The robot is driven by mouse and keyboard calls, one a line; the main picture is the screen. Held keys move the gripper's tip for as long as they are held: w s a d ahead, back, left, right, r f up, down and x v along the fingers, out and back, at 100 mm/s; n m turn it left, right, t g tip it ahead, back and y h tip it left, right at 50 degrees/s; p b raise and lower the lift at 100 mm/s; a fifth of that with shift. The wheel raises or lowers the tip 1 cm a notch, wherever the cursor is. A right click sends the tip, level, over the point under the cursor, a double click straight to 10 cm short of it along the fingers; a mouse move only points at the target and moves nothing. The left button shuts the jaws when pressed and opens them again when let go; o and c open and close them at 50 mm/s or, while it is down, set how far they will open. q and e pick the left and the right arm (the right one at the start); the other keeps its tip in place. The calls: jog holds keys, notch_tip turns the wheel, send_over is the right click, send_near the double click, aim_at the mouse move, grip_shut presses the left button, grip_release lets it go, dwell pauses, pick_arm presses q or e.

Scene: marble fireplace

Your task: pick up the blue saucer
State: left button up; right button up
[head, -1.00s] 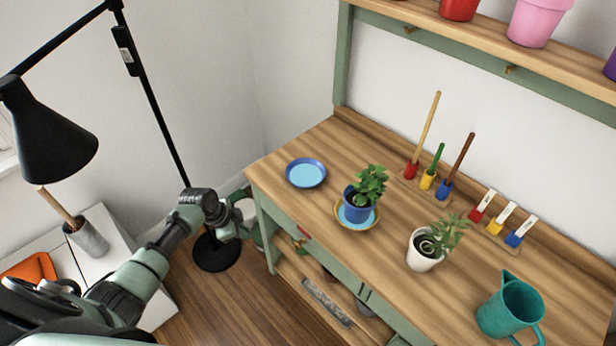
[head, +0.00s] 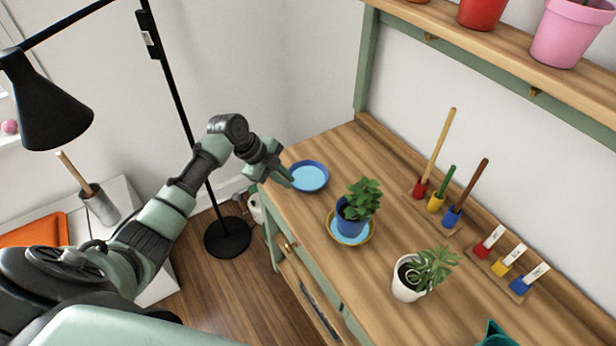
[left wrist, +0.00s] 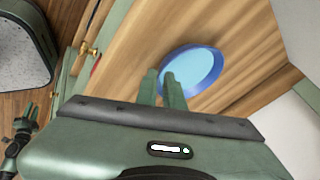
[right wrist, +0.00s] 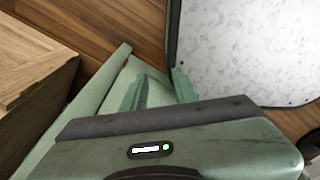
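The blue saucer (head: 308,177), with a light blue inside and darker rim, lies empty on the wooden bench top near its left end. It also shows in the left wrist view (left wrist: 195,70). My left gripper (head: 284,176) is by the saucer's left rim. In the left wrist view its fingers (left wrist: 161,80) are a narrow gap apart, and one overlaps the saucer's near edge. I see nothing held, and contact cannot be told. My right gripper (right wrist: 160,85) is open and empty, away from the bench top.
A blue pot (head: 350,217) with a plant stands on a yellow-rimmed saucer (head: 333,234), right of the blue saucer. A white potted plant (head: 407,279) and tool holders (head: 440,212) are further right. A black floor lamp (head: 182,110) stands behind my left arm.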

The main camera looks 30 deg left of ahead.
aim_at(294, 186)
pick_arm(q)
jog(key=x, duration=0.2)
jog(key=shift+w+d+f, duration=0.2)
jog(key=shift+w+d, duration=0.05)
jog(key=shift+d, duration=0.1)
jog(key=shift+f, duration=0.2)
jog(key=shift+a, duration=0.1)
grip_shut()
jog(key=shift+r, duration=0.1)
dwell(1.0)
